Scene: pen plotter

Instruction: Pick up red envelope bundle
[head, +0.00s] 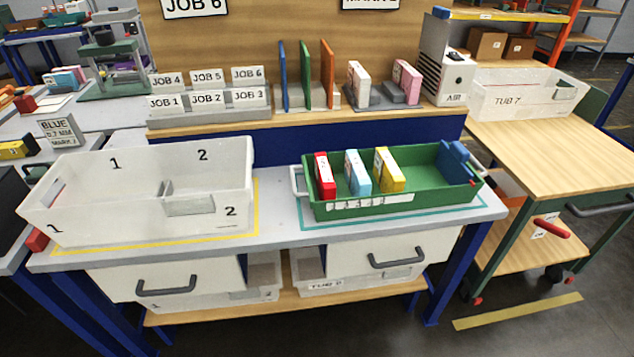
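The red envelope bundle (324,176) stands upright at the left end of the green tray (430,193) on the right of the table. It is red with a white band or label on its front edge. A light-blue bundle (358,174) and a yellow bundle (389,170) stand to its right in the same tray, with gaps between them. Neither of my grippers shows in the head view.
A white divided tub (100,207) marked 1 and 2 stands on the left of the table (279,215). A blue block (456,162) sits at the green tray's right end. A shelf behind holds job cards (207,97), upright coloured boards (304,75) and a white AIR unit (446,72).

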